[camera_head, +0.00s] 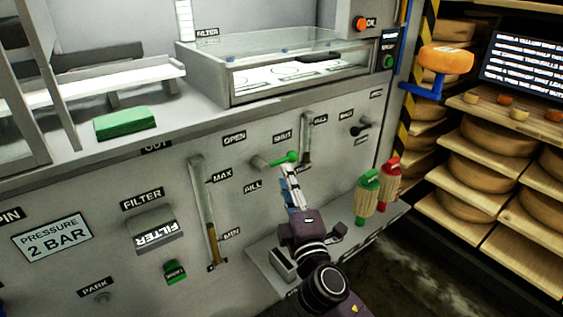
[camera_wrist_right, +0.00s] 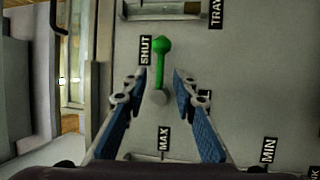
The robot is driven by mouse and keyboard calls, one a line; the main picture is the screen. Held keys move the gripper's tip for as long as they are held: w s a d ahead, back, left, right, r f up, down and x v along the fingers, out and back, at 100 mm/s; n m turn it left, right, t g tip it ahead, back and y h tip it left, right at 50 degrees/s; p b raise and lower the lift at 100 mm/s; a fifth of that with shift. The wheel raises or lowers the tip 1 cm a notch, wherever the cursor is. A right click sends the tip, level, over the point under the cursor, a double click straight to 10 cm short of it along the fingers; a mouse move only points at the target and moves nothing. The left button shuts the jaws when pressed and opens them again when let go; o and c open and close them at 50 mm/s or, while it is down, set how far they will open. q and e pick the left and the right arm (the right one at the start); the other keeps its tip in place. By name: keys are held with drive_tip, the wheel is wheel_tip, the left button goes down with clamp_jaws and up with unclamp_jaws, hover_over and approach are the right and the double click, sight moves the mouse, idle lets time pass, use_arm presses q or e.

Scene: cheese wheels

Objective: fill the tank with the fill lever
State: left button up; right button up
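The fill lever (camera_head: 285,158) is a green lever with a round knob on the grey panel, above the FILL label (camera_head: 252,186) and between the OPEN and SHUT labels. In the wrist view the green lever (camera_wrist_right: 162,65) points toward the SHUT label (camera_wrist_right: 145,50). My right gripper (camera_head: 288,180) is just in front of the lever. In the wrist view its two blue-padded fingers (camera_wrist_right: 159,78) are apart, with the lever's white base between them and nothing visibly gripped. The glass tank (camera_head: 238,88) sits on the counter above. My left gripper is not in view.
A level gauge (camera_head: 204,205) marked MAX and MIN stands left of the lever, with brown low in it. A second gauge (camera_head: 307,140) is to the right. A green sponge (camera_head: 125,122) lies on the counter.

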sight(281, 161)
drive_tip(key=x, duration=0.7)
drive_tip(key=shift+d+b, duration=0.1)
drive_tip(key=shift+b, duration=0.25)
drive_tip(key=shift+c, duration=0.3)
drive_tip(key=shift+f, duration=0.1)
clamp_jaws()
